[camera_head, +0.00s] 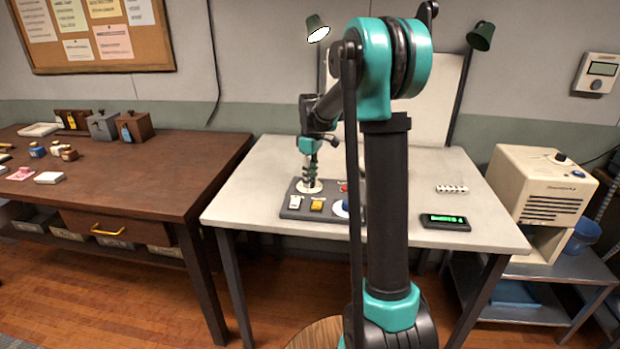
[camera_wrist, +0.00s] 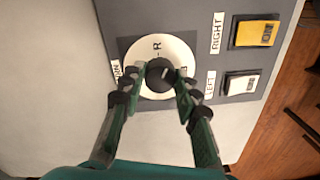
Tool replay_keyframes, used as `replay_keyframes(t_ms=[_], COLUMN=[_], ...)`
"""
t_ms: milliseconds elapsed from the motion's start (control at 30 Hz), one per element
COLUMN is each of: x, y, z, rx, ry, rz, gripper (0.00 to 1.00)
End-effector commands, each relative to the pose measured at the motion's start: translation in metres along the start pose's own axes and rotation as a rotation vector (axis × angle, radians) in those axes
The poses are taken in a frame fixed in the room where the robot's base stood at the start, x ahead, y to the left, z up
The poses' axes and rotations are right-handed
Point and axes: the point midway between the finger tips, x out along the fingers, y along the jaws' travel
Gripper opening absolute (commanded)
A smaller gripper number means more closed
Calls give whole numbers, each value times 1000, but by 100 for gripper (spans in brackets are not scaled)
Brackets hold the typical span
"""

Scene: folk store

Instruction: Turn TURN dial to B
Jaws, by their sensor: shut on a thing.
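The TURN dial (camera_wrist: 158,44) is a white disc with a black knob (camera_wrist: 159,72) at its centre, on a dark grey panel (camera_wrist: 195,12). A letter that looks like R shows on the disc at the top in the wrist view; another mark at the right is partly hidden by a finger. The knob has a small pale pointer mark near its upper right. The TURN label is partly covered by the left finger. My gripper (camera_wrist: 158,90) is shut on the knob from both sides. In the head view my gripper (camera_head: 311,183) points down onto the panel's far left part.
On the panel, a yellow switch (camera_wrist: 255,33) is beside the RIGHT label and a white switch (camera_wrist: 242,84) beside the LEFT label. A black device with green display (camera_head: 445,222) and a white strip (camera_head: 452,188) lie right on the pale table (camera_head: 260,160).

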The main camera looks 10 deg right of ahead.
Motion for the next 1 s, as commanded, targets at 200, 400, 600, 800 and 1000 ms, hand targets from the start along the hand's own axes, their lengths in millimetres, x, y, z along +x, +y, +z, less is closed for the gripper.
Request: replay_keyframes(t_ms=[200,400,600,800,1000], x=[0,0,0,0,0], y=[0,0,-1,-1,-1], z=[0,0,1,1,1], rx=[206,396,585,763,909], ry=[12,22,31,40,47], rz=[1,0,0,0,0], gripper=[2,2,2,2,2])
